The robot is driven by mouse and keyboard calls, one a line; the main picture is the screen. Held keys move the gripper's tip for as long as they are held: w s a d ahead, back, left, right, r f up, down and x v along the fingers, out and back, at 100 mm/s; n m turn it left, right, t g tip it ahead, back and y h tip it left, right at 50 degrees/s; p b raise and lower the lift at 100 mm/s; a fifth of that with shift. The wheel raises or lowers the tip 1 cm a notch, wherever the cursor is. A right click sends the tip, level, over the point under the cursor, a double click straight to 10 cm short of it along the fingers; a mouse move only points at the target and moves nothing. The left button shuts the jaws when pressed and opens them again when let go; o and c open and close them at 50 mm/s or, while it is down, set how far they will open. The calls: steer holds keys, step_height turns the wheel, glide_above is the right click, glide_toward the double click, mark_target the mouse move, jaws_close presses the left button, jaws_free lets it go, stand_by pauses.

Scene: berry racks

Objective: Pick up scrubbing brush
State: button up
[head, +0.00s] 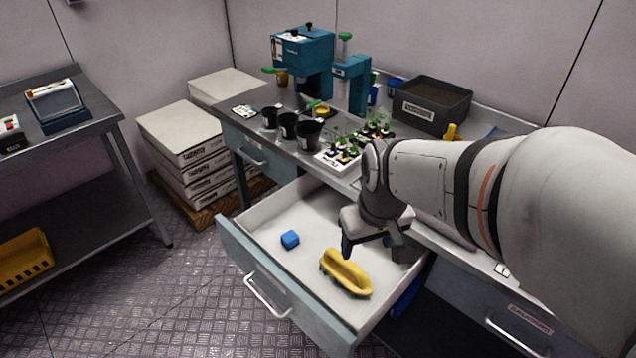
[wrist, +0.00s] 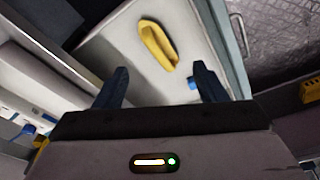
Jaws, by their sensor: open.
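The scrubbing brush (head: 345,272) has a yellow handle and dark bristles at its edge. It lies on the white floor of an open drawer (head: 262,223). In the wrist view the brush (wrist: 157,43) shows beyond my fingertips. My gripper (head: 372,247) is open and empty, above the drawer, a little behind and right of the brush in the head view. Its two fingers (wrist: 163,84) show apart in the wrist view, with the brush clear of them. No part of the brush is hidden by my gripper in the head view.
A blue block (head: 290,239) lies left of the brush in the drawer. The drawer's front panel and handle (head: 268,296) jut into the room. Above it, the bench holds black pots (head: 288,125), a seedling tray (head: 340,158) and a grey crate (head: 431,104).

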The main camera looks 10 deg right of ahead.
steer(key=shift+o, duration=1.3)
steer(key=w+f+n+g, duration=0.1)
steer(key=w+f+n, duration=0.1)
steer(key=w+f, duration=0.4)
steer(key=shift+w+a+f+n+p, duration=0.15)
steer(key=shift+w+f+n+p, duration=0.1)
steer(key=shift+w+n+p, duration=0.2)
steer(key=n+g, duration=0.1)
steer(key=n, duration=0.2)
glide_above(346, 267)
steer(key=w, duration=0.2)
step_height(346, 267, down, 9)
steer(key=shift+s+r+p, duration=0.15)
steer(key=shift+r+p, duration=0.05)
steer(key=shift+p, duration=0.15)
step_height(346, 267, down, 3)
steer(key=shift+f, duration=0.15)
steer(key=shift+s+d+f, duration=0.1)
steer(key=shift+d+f, duration=0.05)
steer(key=shift+f, duration=1.1)
steer(key=shift+s+d+f, duration=0.1)
steer(key=shift+f, duration=1.15)
steer(key=shift+c, duration=0.5)
steer(key=c, duration=1)
